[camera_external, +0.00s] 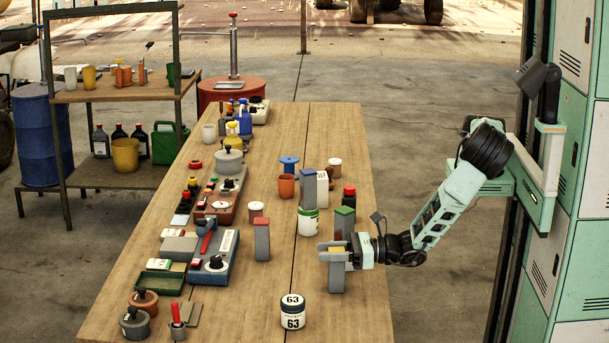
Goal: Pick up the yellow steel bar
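The yellow steel bar (337,279) is an upright grey block with a yellow top, standing near the right side of the wooden table. My gripper (334,251) reaches in from the right at the bar's upper part, with its fingers level and pointing left. One finger crosses in front of the bar and hides part of it; the other lies behind. I cannot tell whether the fingers press on the bar or only stand around it. The bar's foot seems to be on or very close to the tabletop.
Similar bars with a green top (344,220), a red top (262,240) and a blue top (307,189) stand nearby. A white jar marked 63 (293,312) is in front. A green-and-white can (308,223) stands behind. The front right tabletop is clear.

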